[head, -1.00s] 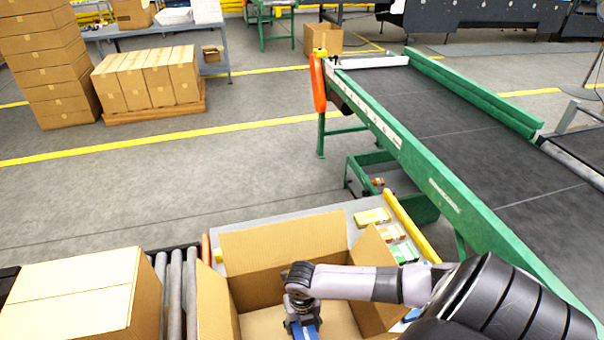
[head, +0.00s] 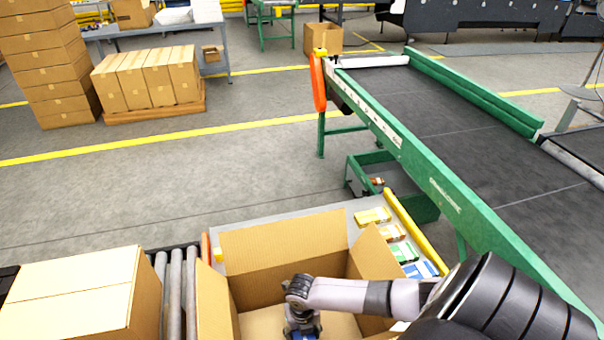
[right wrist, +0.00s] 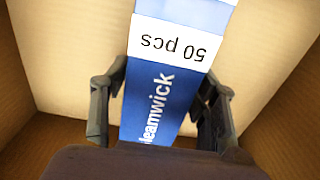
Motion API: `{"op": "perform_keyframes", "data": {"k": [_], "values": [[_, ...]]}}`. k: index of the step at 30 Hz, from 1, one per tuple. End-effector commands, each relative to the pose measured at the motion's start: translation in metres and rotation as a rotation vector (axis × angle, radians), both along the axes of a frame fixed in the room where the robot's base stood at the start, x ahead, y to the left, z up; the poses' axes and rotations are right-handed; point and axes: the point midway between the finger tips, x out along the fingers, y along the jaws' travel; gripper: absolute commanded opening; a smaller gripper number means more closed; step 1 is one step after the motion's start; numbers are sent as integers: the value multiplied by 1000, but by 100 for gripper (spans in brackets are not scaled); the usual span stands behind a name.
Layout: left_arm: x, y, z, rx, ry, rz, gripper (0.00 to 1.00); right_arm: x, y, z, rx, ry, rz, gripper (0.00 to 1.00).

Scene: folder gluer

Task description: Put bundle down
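The bundle is a blue and white pack (right wrist: 160,95) printed "50 pcs", seen large in the right wrist view. My right gripper (right wrist: 165,85) has one finger on each side of it and appears shut on it. In the head view the right gripper (head: 302,330) is down inside an open cardboard box (head: 285,235), with only a bit of blue showing below it. The pale box floor shows behind the bundle in the wrist view; whether the bundle touches it I cannot tell. My left gripper is not in view.
Yellow, orange, green and blue packs (head: 404,252) lie on the grey table right of the box. A closed carton (head: 75,295) stands on the left, beside rollers (head: 176,295). A green-framed conveyor (head: 440,190) runs along the right.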

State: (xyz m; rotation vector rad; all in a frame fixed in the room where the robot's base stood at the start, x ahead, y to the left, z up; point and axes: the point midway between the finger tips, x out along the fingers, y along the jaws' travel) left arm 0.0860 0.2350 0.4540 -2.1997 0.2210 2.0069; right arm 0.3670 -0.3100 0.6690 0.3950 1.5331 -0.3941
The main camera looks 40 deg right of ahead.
Motion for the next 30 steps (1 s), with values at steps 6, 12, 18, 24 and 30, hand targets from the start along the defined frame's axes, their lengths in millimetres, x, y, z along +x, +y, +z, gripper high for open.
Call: {"op": "perform_keyframes", "data": {"k": [6,12,18,24,30], "values": [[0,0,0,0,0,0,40,0,0,0,0,0,0,70],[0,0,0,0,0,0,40,0,0,0,0,1,0,70],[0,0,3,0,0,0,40,0,0,9,0,-1,1,70],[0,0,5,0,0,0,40,1,-1,45,-1,-3,4,70],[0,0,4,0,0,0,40,1,-1,88,-1,-3,3,70]]}}
